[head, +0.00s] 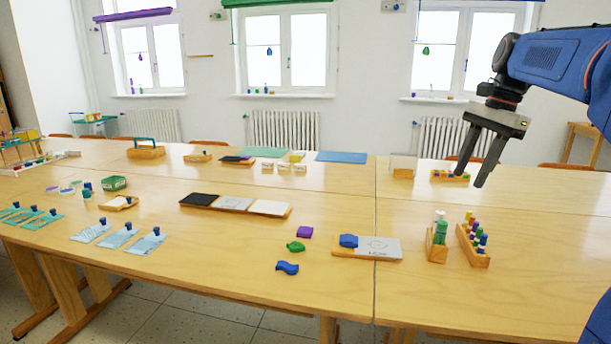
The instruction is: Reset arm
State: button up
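My gripper (478,163) hangs from the blue arm at the upper right, above the right part of the long wooden table (150,175). Its two dark fingers point down and are spread apart. I see nothing between them. In the picture, a small tray of coloured pieces (452,177) lies behind the fingertips.
A wooden block with coloured pegs (474,246) and a narrow holder (437,245) stand below the gripper. A board with a blue piece (385,247), loose clay-like pieces (295,246) and a three-panel tray (235,203) lie leftward. The table's right front is clear.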

jog(key=s+a+f+n+t, duration=0.1)
jog(key=s+a+f+n, duration=0.3)
jog(key=s+f, duration=0.4)
jog(key=s+a+f+n+t+h, duration=0.1)
jog(key=s+a+f+n, duration=0.2)
jog(key=s+f, duration=0.6)
jog(key=s+a+f+n+t+h, duration=0.1)
jog(key=s+a+f+n+t, duration=0.1)
jog(key=s+a+f+n, duration=0.2)
jog(key=s+f+n, duration=0.3)
jog(key=s+f, duration=0.2)
jog(key=shift+a+n, duration=0.3)
jog(key=shift+a, duration=0.05)
